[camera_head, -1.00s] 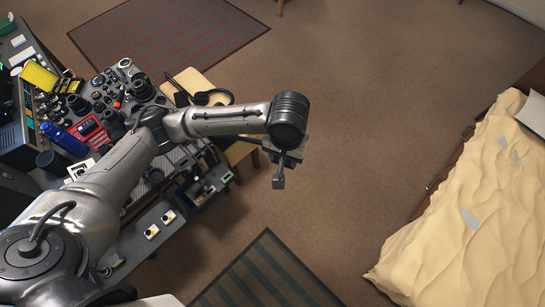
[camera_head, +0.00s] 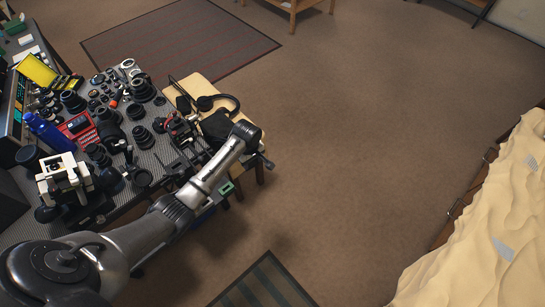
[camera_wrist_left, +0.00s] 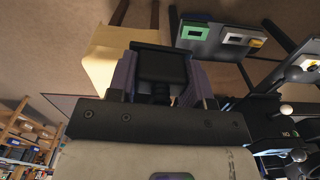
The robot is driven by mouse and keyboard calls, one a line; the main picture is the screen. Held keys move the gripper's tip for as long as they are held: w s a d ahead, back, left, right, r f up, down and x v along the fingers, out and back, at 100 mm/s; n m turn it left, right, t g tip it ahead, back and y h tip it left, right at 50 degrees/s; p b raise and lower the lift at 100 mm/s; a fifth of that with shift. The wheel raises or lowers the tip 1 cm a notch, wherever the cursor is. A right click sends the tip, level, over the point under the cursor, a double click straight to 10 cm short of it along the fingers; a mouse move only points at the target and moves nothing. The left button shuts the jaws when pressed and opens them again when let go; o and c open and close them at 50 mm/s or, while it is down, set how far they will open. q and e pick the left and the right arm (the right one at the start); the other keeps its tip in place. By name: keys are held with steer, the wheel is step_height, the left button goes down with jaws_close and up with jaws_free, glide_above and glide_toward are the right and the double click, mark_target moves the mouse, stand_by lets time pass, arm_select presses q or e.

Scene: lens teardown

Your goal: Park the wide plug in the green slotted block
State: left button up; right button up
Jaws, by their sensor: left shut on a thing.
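A dark, blocky piece (camera_wrist_left: 160,68), apparently the wide plug, sits between the purple-sided fingers of my left gripper (camera_wrist_left: 163,88) in the left wrist view. The gripper is shut on it. In the head view the left gripper (camera_head: 266,161) is small and partly hidden behind its wrist, beside the light wooden table. The green slotted block (camera_wrist_left: 193,32) shows in the left wrist view on a dark tray, above and right of the held piece and apart from it. In the head view the green block (camera_head: 226,188) shows just past my forearm. My right gripper is not in view.
The dark workbench (camera_head: 155,160) is crowded with lens parts, a red meter (camera_head: 76,126) and a blue bottle (camera_head: 48,133). Headphones (camera_head: 222,101) lie on the wooden table (camera_head: 196,84). Open carpet lies to the right, then a bed (camera_head: 490,240).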

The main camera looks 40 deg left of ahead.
arm_select(q)
steer(key=shift+n, duration=0.6)
steer(key=s+a+f+b, duration=0.2)
steer(key=a+f, duration=0.1)
steer(key=f, duration=0.2)
steer(key=s+a+f+b, duration=0.2)
steer(key=s+a+f, duration=0.1)
steer(key=f, duration=0.3)
steer(key=s+a+f+b, duration=0.2)
steer(key=s+a+f, duration=0.1)
steer(key=f, duration=0.3)
steer(key=shift+s+a+f+b, duration=0.15)
steer(key=shift+s+a+b, duration=0.15)
steer(key=shift+a, duration=0.2)
steer(key=shift+f, duration=0.65)
steer(key=shift+d+f, duration=0.1)
steer(key=shift+p, duration=0.45)
stand_by(0.4)
steer(key=shift+f, duration=0.35)
stand_by(0.5)
